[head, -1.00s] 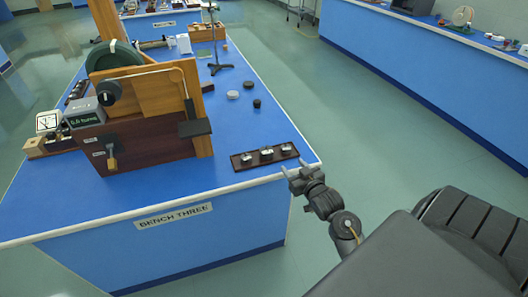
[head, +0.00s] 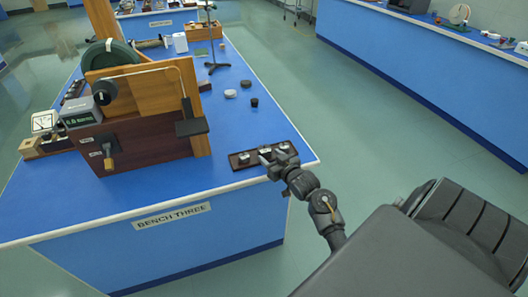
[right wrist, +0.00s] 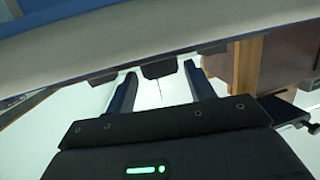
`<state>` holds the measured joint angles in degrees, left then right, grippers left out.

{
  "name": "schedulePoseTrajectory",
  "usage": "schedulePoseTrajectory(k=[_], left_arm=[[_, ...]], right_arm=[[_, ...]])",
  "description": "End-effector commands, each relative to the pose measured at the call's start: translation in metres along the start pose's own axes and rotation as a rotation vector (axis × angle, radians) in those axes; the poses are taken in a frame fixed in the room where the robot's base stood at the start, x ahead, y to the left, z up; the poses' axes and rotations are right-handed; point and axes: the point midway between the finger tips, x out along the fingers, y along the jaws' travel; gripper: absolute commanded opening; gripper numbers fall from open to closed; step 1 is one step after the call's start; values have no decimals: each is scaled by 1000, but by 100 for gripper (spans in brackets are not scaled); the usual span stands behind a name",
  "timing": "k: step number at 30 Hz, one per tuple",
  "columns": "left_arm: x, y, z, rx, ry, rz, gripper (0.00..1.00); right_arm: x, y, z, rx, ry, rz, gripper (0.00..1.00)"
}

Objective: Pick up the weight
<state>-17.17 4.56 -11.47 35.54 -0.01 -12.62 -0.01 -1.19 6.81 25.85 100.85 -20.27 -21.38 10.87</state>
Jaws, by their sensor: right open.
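A dark tray (head: 240,163) with several small silver-topped pieces lies near the front right corner of the bench; one silver piece (head: 244,155) shows at its left end. I cannot tell for sure whether these or the small round discs farther back are the weight. My right gripper (head: 273,154) is over the right part of the tray, hiding some of it, open, with nothing seen held. In the right wrist view its two fingers (right wrist: 160,90) are apart, with a dark block (right wrist: 158,68) beyond their tips. My left gripper is not in view.
Bench three (head: 100,208) carries a wooden apparatus (head: 150,125) left of the tray. A grey disc (head: 230,93), a dark disc (head: 246,84) and a black piece (head: 254,102) stand behind it. A stand (head: 212,50) is farther back. Floor is clear at right.

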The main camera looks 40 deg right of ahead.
Motion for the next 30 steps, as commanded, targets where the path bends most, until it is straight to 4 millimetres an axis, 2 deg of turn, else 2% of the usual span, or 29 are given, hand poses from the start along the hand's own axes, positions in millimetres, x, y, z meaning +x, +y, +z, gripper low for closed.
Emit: schedulePoseTrajectory(k=[2, 12, 21, 30], left_arm=[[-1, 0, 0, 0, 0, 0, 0], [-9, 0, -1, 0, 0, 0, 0], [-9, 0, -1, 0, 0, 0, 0], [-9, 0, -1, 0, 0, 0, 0]], right_arm=[[3, 0, -1, 0, 1, 0, 54], [48, 2, -1, 1, 0, 0, 54], [51, 2, 0, 0, 0, 1, 54], [51, 2, 0, 0, 0, 1, 14]])
